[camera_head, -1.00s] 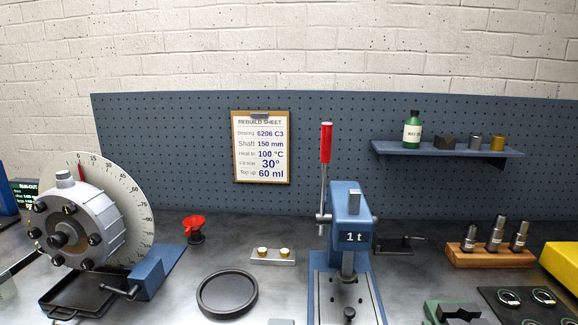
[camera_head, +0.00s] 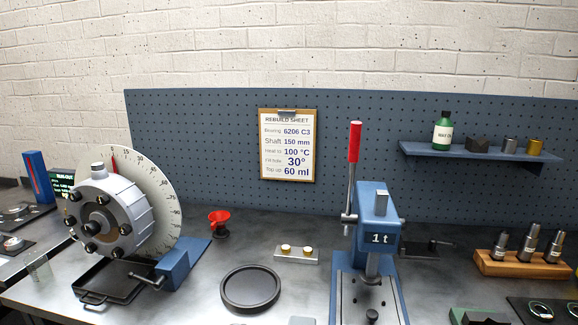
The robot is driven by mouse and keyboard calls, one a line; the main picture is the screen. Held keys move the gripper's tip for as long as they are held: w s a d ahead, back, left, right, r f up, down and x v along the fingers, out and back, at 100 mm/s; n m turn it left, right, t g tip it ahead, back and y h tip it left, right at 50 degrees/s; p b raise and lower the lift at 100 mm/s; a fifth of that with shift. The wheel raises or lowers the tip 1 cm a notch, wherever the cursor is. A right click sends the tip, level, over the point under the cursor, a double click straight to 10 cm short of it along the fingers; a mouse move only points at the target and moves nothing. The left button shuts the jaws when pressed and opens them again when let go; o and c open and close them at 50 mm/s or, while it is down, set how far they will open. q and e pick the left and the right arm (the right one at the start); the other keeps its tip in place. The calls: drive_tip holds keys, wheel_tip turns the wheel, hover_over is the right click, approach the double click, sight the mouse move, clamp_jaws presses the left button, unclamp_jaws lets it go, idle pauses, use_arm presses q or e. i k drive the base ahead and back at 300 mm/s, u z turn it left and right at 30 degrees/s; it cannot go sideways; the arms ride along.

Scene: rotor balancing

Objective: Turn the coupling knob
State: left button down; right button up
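A grey ribbed rotor housing (camera_head: 136,206) stands at the left in front of a white graduated dial (camera_head: 167,196). Several black knobs ring its front face, and a dark central hub (camera_head: 97,218) sticks out of the middle. I cannot tell which of these, if any, is the coupling knob. A blue clamp block (camera_head: 174,268) with a black T-handle sits at its lower right. Neither of my grippers shows in the head view.
A blue press (camera_head: 376,225) with a red-handled lever stands at the centre right. A black tray (camera_head: 113,281) lies under the housing.

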sight(90, 229)
drive_tip(key=u, duration=1.3)
